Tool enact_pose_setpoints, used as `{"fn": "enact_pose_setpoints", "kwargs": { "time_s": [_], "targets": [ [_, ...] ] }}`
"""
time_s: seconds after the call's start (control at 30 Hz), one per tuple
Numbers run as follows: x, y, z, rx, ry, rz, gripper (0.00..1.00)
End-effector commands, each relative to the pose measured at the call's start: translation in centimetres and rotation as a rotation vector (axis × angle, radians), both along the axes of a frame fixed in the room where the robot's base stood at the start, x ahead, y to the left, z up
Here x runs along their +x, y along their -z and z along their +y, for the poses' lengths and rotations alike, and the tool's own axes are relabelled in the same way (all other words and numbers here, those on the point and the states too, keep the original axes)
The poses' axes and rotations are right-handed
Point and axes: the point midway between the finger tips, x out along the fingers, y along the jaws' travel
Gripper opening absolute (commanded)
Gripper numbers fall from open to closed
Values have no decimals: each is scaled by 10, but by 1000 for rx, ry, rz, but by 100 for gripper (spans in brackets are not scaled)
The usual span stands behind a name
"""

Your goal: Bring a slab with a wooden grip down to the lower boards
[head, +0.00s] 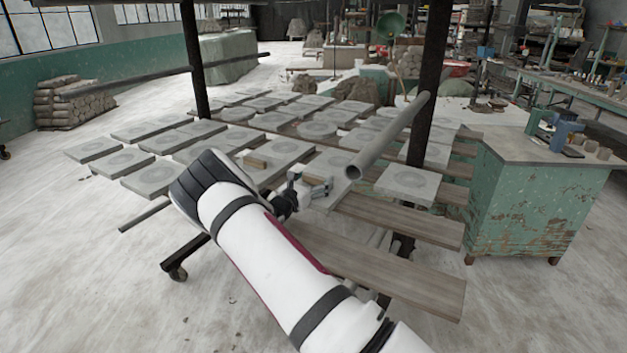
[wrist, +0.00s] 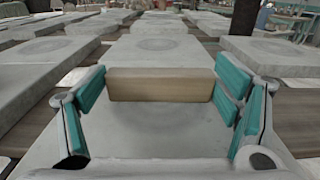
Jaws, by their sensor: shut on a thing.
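A grey slab (wrist: 160,140) with a faint round mark lies under my gripper in the wrist view. A pale wooden grip (wrist: 160,88) stands across it. My gripper (wrist: 162,78) is shut on this grip, with a teal-padded finger at each end of it. In the head view my gripper (head: 312,184) is at the right front of the slab rows, partly over a grey slab. A wooden block (head: 256,163) shows left of it; I cannot tell whether it is the same grip. The lower boards (head: 385,268) are bare planks at the front right. Whether the slab is lifted is unclear.
Many round-marked slabs (head: 150,178) fill the rack behind and left. A grey pipe (head: 388,138) juts out above the boards, near a dark post (head: 428,90). One slab (head: 407,183) lies right of my gripper. A green cabinet (head: 530,205) stands at the right.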

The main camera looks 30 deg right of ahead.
Motion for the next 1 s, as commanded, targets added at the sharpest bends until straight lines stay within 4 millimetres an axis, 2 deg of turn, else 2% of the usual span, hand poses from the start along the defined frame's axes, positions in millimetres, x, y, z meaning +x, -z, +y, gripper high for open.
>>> {"fn": "enact_pose_setpoints", "kwargs": {
  "time_s": [0.33,0.37,0.4,0.8,1.0],
  "targets": [
    [1,-2,0,-4,0,-5,22],
    [1,-2,0,-4,0,-5,90],
    [1,-2,-1,-4,0,-5,99],
    [-1,3,2,3,-1,3,100],
    [-11,2,23,2,-3,2,100]
  ]
}}
